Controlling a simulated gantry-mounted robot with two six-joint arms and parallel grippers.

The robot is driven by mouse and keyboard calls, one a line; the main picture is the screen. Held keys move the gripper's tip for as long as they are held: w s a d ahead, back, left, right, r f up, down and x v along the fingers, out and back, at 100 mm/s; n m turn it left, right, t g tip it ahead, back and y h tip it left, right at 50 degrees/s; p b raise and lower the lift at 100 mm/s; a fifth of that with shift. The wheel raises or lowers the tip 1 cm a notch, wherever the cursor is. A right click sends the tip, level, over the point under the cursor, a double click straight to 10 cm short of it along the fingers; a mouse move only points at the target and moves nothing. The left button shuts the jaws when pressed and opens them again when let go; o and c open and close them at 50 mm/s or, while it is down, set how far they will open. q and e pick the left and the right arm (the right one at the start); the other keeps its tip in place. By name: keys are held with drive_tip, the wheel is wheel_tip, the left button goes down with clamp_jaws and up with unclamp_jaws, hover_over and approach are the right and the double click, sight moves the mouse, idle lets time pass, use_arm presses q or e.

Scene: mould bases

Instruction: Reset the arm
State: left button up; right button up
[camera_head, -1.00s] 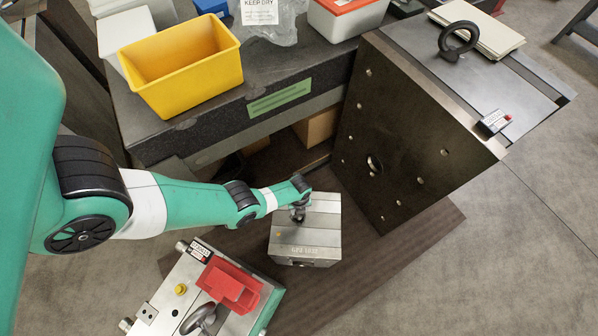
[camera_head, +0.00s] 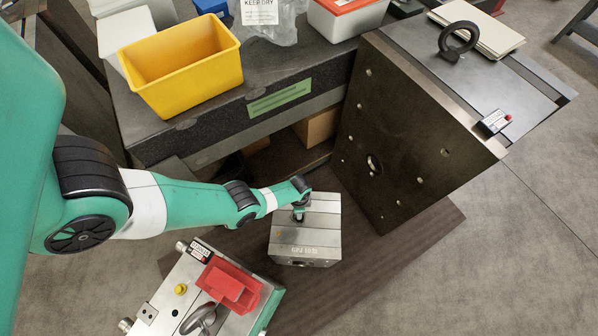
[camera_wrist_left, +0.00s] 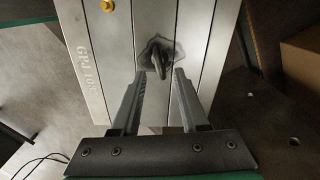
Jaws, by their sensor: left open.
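A small grey steel mould block (camera_head: 318,230) stands on the brown mat in the head view, below my left arm's end. It also fills the upper part of the left wrist view (camera_wrist_left: 215,30), with stamped lettering and a brass fitting on it. A dark ring-like lifting eye (camera_wrist_left: 158,57) stands on its face. My left gripper (camera_head: 300,214) is at the block's top; its fingers (camera_wrist_left: 165,75) are open in the left wrist view. The eye lies between and just beyond the fingertips, with a gap to each finger. My right gripper is in neither view.
A large dark mould plate (camera_head: 400,150) stands right of the block. A yellow bin (camera_head: 190,85) sits on the dark bench (camera_head: 215,125). Grey floor at right is clear.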

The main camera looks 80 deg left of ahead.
use_arm(q)
drive_tip(key=shift+n, duration=0.8)
drive_tip(key=shift+f+b, duration=0.7)
drive_tip(key=shift+b, duration=0.05)
drive_tip(key=shift+f, duration=0.1)
drive_tip(key=shift+f+b, duration=0.95)
drive_tip(key=shift+b, duration=0.1)
drive_tip(key=shift+c, duration=0.3)
clamp_jaws()
